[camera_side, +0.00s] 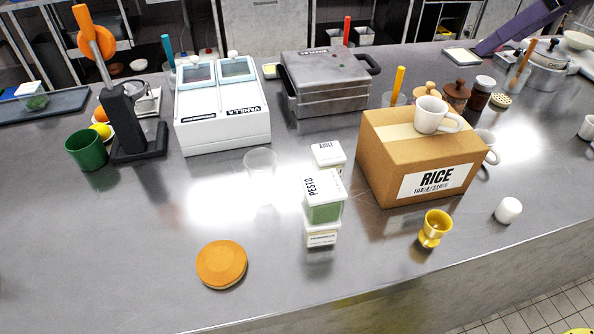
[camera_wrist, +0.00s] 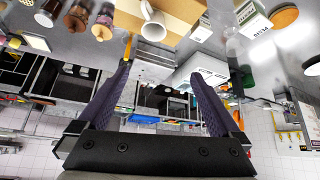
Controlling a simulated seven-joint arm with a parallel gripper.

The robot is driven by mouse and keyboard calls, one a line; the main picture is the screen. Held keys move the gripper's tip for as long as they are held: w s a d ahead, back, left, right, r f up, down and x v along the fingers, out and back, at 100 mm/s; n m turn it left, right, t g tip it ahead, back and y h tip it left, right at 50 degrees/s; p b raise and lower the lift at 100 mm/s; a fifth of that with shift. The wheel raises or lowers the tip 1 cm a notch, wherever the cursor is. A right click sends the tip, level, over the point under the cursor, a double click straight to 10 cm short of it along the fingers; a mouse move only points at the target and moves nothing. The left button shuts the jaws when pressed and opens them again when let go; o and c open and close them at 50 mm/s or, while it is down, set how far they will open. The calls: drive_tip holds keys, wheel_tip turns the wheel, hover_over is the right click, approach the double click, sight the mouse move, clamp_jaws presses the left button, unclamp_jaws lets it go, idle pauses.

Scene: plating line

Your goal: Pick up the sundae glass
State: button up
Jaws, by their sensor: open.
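A yellow footed glass (camera_side: 434,228), goblet-shaped with a wide bowl, stands upright on the counter in front of the rice box. In the side view, a purple part of mine is at the top right, above the far counter and well away from both glasses. I cannot make out the yellow glass in the wrist view.
The cardboard rice box (camera_side: 417,165) has a white mug (camera_side: 437,115) on top. Several jars (camera_side: 457,95) are behind the box. The front left counter is clear.

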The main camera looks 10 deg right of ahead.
drive_tip(key=w+a+f+n, duration=0.1)
drive_tip(key=w+a, duration=0.5)
drive_tip(key=a, duration=0.2)
drive_tip(key=n+g, duration=0.3)
drive_tip(key=n, duration=0.1)
hover_over(261, 168)
drive_tip(key=s+d, duration=0.2)
drive_tip(key=s, duration=0.1)
drive_tip(key=shift+y, duration=0.4)
drive_tip(key=f, duration=2.2)
drive_tip(key=shift+s+a+f, duration=0.15)
drive_tip(key=shift+a+f, duration=0.1)
drive_tip(key=shift+f, duration=0.1)
drive_tip(key=shift+s+x, duration=0.1)
drive_tip(key=shift+x, duration=1.2)
drive_tip(key=shift+s+x, duration=0.15)
drive_tip(key=shift+x, duration=1.1)
drive_tip(key=shift+a, duration=0.15)
drive_tip(key=c, duration=1.5)
clamp_jaws()
